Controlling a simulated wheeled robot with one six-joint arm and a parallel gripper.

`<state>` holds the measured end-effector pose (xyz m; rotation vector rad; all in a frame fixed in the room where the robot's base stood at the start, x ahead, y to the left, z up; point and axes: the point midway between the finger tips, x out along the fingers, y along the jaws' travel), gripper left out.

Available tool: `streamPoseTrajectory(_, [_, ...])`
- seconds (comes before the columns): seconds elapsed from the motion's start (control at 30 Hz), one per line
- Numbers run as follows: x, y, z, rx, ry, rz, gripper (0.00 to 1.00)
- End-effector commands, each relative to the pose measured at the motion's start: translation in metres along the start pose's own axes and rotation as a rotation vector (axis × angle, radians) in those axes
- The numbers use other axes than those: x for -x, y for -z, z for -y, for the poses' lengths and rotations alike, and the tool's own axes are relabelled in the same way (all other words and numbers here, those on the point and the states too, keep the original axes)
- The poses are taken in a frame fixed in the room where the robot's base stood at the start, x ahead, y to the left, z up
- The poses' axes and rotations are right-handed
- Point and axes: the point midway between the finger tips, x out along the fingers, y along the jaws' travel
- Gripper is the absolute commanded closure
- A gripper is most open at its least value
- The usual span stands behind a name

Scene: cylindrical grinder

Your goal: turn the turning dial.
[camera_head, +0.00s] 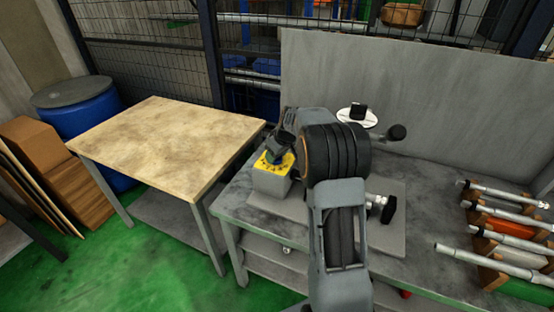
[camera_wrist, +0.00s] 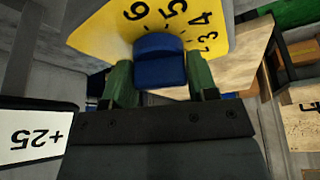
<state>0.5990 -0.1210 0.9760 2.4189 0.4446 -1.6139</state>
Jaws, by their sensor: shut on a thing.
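The turning dial is a blue knob (camera_wrist: 160,62) on a yellow plate (camera_wrist: 105,28) with black numbers, seen close in the wrist view. In the head view the yellow plate (camera_head: 268,166) sits on a pale grey box (camera_head: 271,183) at the left of the machine. My gripper (camera_wrist: 162,82) has its two green fingers on either side of the blue knob, shut on it. In the head view my gripper (camera_head: 277,150) is over the plate and hides most of the knob.
A wooden-topped table (camera_head: 165,140) stands to the left. Metal bars (camera_head: 490,262) lie on a rack at the right. A grey panel (camera_head: 420,100) rises behind the machine. A white label (camera_wrist: 35,137) reading +25 shows at left in the wrist view.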

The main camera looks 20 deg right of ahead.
Motion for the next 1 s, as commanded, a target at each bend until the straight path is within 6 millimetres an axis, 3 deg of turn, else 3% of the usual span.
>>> streamPoseTrajectory(0.3, [-0.0003, -0.0001, -0.0011, 0.093, 0.036, 0.000, 0.71])
streamPoseTrajectory(0.83, [0.0005, -0.0002, -0.0011, 0.109, 0.044, 0.002, 0.71])
streamPoseTrajectory(0.87, [0.0005, -0.0002, -0.0011, 0.109, 0.044, 0.002, 0.45])
streamPoseTrajectory(1.0, [0.0004, -0.0002, -0.0010, 0.109, 0.044, 0.002, 0.32])
